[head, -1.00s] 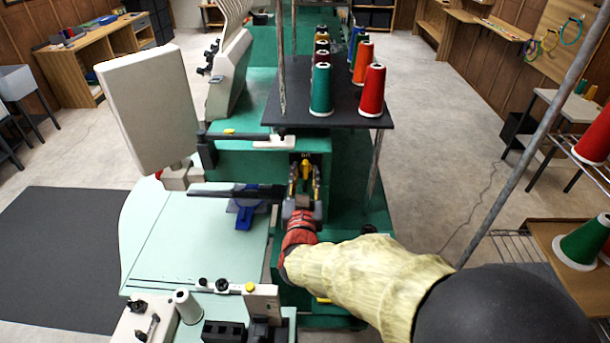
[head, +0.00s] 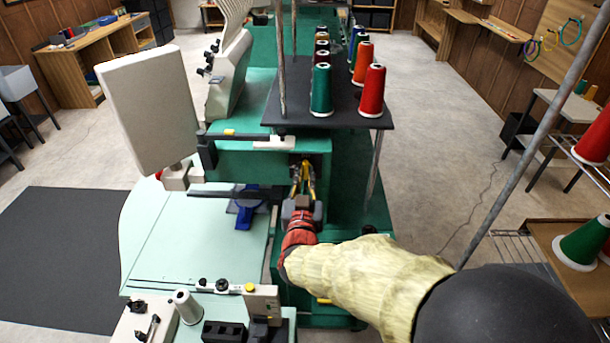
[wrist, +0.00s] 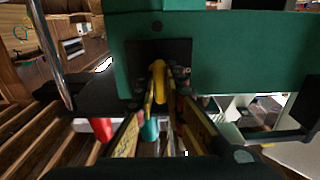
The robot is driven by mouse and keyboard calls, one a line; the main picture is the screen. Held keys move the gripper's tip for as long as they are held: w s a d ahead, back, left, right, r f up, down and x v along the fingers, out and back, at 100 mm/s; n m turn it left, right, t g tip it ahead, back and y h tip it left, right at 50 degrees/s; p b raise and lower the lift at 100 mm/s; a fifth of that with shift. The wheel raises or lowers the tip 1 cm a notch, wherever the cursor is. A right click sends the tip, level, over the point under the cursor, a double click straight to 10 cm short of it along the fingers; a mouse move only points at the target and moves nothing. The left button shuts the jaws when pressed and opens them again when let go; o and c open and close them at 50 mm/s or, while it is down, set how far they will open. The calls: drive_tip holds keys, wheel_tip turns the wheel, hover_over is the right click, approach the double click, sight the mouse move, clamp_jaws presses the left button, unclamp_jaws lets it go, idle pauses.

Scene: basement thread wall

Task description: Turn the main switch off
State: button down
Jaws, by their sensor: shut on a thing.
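The main switch has a yellow handle (wrist: 158,70) on a dark plate (wrist: 180,52), fixed to the green body of the machine. In the head view the dark plate is on the machine's near end face, below the thread shelf, and my gripper partly hides the handle. My gripper (head: 302,178) reaches this face from the front. In the wrist view its two fingers (wrist: 160,98) are closed against the sides of the yellow handle. How far the handle is turned is hard to tell.
A black shelf (head: 345,107) with several thread cones stands above and right of my gripper. A pale green table (head: 190,240) with a blue part (head: 244,213) is at its left. A grey pole (head: 530,155) and wire rack are on the right.

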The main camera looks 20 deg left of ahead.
drive_tip(key=n+p, duration=0.3)
drive_tip(key=n, duration=0.2)
drive_tip(key=shift+a+r, duration=0.1)
drive_tip(key=n+p, duration=0.2)
drive_tip(key=n, duration=0.3)
drive_tip(key=shift+n+p, duration=0.4)
drive_tip(key=n+p, duration=0.1)
drive_tip(key=n, duration=0.2)
drive_tip(key=shift+a+n+p, duration=0.1)
drive_tip(key=shift+n+p, duration=0.2)
drive_tip(key=shift+p, duration=0.1)
drive_tip(key=shift+f+n+p, duration=0.25)
drive_tip(key=shift+n+p, duration=0.55)
drive_tip(key=shift+n, duration=0.9)
drive_tip(key=c, duration=1.8)
unclamp_jaws()
drive_tip(key=shift+c, duration=0.2)
drive_tip(key=shift+s, duration=0.1)
